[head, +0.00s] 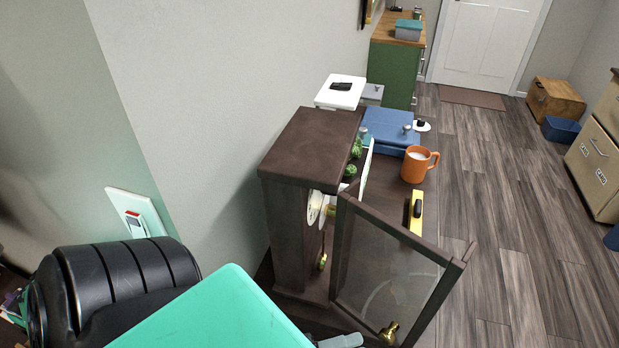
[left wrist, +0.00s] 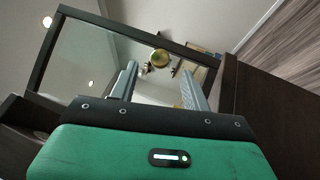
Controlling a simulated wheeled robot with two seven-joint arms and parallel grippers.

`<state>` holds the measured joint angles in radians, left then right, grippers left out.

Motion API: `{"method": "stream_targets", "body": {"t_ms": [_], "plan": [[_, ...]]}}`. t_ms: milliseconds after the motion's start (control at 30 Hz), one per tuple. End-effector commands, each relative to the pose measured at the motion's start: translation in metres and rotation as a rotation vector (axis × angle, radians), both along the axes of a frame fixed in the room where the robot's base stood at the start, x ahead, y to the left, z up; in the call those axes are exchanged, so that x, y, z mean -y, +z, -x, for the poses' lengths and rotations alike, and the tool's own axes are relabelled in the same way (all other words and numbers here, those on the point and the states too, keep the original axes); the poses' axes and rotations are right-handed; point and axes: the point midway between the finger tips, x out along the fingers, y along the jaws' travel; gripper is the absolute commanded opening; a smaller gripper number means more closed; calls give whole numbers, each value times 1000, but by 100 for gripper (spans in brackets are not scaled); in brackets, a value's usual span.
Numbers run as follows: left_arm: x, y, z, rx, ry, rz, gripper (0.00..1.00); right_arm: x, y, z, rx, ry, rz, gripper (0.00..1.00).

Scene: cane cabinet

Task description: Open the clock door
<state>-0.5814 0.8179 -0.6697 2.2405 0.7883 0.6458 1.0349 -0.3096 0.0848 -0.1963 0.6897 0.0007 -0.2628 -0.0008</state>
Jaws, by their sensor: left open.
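The clock is a tall dark brown wooden case (head: 309,150) against the wall. Its pale dial (head: 315,206) and brass pendulum (head: 322,261) show through the open front. The clock door (head: 392,262), a brown frame with a glass pane, stands swung out from the case. Its brass knob (head: 389,332) is low in the head view. In the left wrist view the knob (left wrist: 159,58) appears between and beyond the fingers of my left gripper (left wrist: 158,72), which is open and empty. In the head view only a grey finger part shows at the bottom edge. My right gripper is not in view.
Behind the clock are an orange mug (head: 419,164), a blue box (head: 387,129), a yellow level (head: 416,211) and green cactus-like items (head: 352,163). A wall switch plate (head: 135,215) is at left. The wood floor (head: 500,210) at right is clear.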

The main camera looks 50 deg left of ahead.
Motion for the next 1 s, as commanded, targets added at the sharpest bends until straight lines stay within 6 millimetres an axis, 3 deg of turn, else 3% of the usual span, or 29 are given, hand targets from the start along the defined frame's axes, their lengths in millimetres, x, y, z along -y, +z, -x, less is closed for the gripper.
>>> {"method": "stream_targets", "body": {"t_ms": [200,400,1000], "plan": [[-23,-13,36,-5,-3,-1,48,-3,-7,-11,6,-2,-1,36],[-36,-17,55,-2,0,0,48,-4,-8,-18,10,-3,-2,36],[-39,-17,60,0,1,2,48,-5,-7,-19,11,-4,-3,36]]}}
